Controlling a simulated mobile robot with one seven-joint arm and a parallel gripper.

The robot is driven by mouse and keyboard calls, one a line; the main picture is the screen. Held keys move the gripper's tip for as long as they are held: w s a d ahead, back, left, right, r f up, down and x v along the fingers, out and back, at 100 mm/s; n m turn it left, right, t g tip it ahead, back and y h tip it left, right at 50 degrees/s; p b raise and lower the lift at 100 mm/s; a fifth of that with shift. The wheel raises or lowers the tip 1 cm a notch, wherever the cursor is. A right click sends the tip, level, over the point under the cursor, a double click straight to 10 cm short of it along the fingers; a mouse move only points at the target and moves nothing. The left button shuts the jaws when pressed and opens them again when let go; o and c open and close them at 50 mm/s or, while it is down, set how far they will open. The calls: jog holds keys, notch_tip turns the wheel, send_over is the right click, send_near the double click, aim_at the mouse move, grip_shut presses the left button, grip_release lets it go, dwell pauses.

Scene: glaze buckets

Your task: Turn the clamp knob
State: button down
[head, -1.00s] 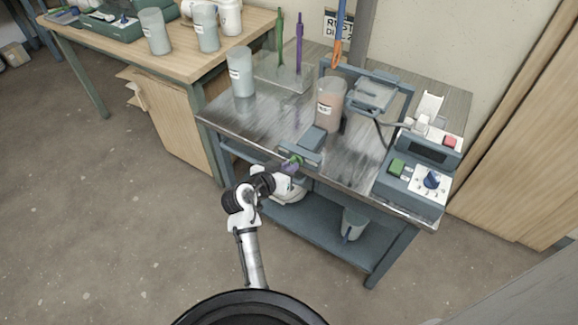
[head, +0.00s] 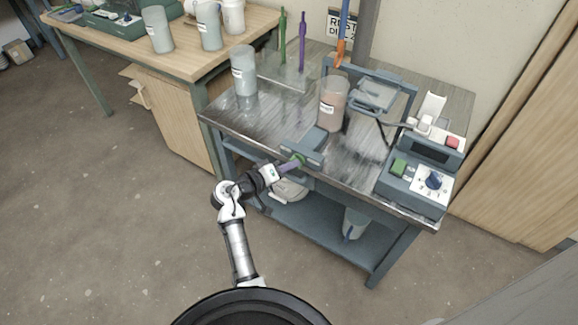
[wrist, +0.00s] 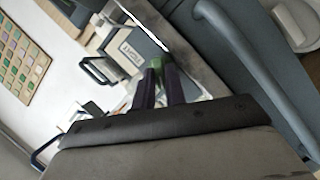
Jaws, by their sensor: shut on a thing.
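The clamp (head: 314,139) is a grey-blue block at the front edge of the metal-topped bench. Its small green clamp knob (head: 299,159) faces out from the front, low on the clamp. My gripper (head: 293,162) reaches it from the front left, its purple fingers at the knob. In the wrist view the two dark purple fingers (wrist: 158,84) stand on either side of the green knob (wrist: 156,62), shut on it. The fingers hide part of the knob, so its turn angle cannot be told.
A cup of pinkish glaze (head: 332,104) stands right behind the clamp. A pale cup (head: 243,72) stands at the bench's left. A control box (head: 415,180) with a blue dial is at the right. A lower shelf (head: 325,235) holds a bucket (head: 354,223).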

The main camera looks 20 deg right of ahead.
jog(key=shift+n, duration=0.3)
jog(key=shift+d, duration=0.1)
jog(key=c, duration=1.4)
grip_release()
jog(key=shift+c, duration=0.2)
jog(key=b+v, duration=0.2)
jog(key=v, duration=1.2)
jog(key=shift+b, duration=0.4)
jog(key=shift+w+f, duration=0.15)
